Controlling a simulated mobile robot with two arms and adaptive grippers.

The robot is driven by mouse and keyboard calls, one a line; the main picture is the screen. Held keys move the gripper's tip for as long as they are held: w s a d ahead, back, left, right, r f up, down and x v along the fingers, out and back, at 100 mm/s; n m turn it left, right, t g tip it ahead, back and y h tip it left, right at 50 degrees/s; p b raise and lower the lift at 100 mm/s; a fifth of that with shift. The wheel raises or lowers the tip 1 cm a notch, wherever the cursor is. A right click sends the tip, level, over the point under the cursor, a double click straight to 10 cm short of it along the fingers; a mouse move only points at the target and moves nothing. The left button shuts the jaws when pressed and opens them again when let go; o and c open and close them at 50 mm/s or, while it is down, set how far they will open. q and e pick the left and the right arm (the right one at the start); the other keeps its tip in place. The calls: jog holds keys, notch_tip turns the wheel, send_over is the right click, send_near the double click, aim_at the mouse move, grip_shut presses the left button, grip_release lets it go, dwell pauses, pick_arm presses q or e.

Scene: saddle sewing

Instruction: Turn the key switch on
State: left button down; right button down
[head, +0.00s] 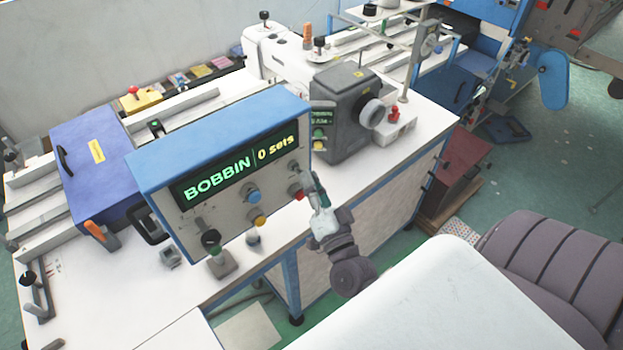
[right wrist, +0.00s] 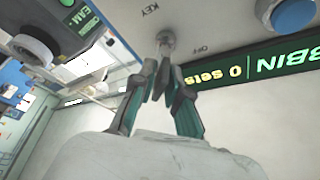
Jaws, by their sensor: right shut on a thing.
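The key switch (right wrist: 166,40) is a small round metal lock with a key, on the light grey panel of the bobbin box beside the printed words KEY and OFF. In the head view the key switch (head: 294,168) is small, right of the blue knob, near the panel's right edge. My right gripper (right wrist: 160,72) has its fingertips closed together on the key, just in front of the lock; the fingertips partly hide the key. In the head view my right gripper (head: 314,186) is at the box's right side. My left gripper is out of view.
The bobbin box (head: 218,155) has a lit display (head: 240,168) reading BOBBIN and 0 sets. Its panel also carries a blue knob (head: 252,195), a yellow knob (head: 259,219) and a red knob (head: 297,193). A grey machine head (head: 345,105) stands behind on the white table.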

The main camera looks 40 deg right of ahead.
jog(key=shift+r, duration=0.1)
dwell(0.4)
jog(key=c, duration=1.3)
grip_release()
jog(key=v, duration=1.2)
